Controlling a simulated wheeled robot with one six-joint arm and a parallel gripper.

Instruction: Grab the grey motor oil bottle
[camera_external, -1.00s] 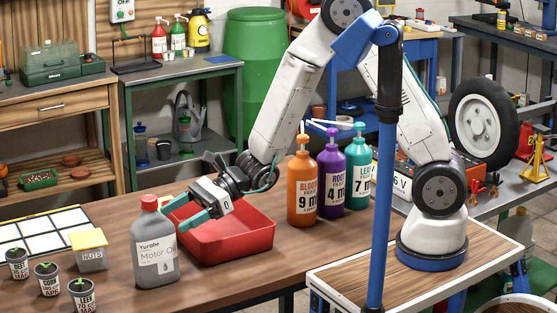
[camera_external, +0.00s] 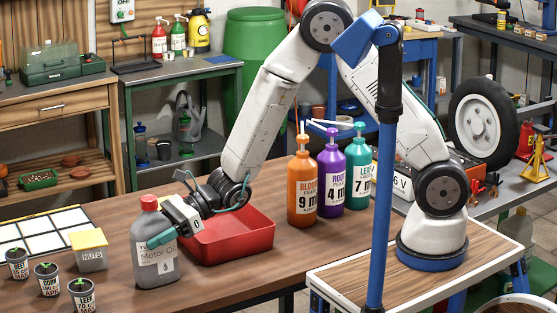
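The grey motor oil bottle (camera_external: 157,268) with a red cap (camera_external: 149,202) stands upright on the wooden workbench. My gripper (camera_external: 156,224) is at the bottle's upper right side, below the cap. One teal finger (camera_external: 161,238) lies across the front of the bottle, over its label. The other finger is largely hidden behind the bottle. The fingers look spread around the bottle; firm contact is not visible.
A red tray (camera_external: 240,242) lies right behind the bottle, under my wrist. Orange (camera_external: 302,192), purple (camera_external: 331,185) and teal (camera_external: 358,180) pump bottles stand to the right. A nuts box (camera_external: 90,252) and several seedling pots (camera_external: 47,280) are at left.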

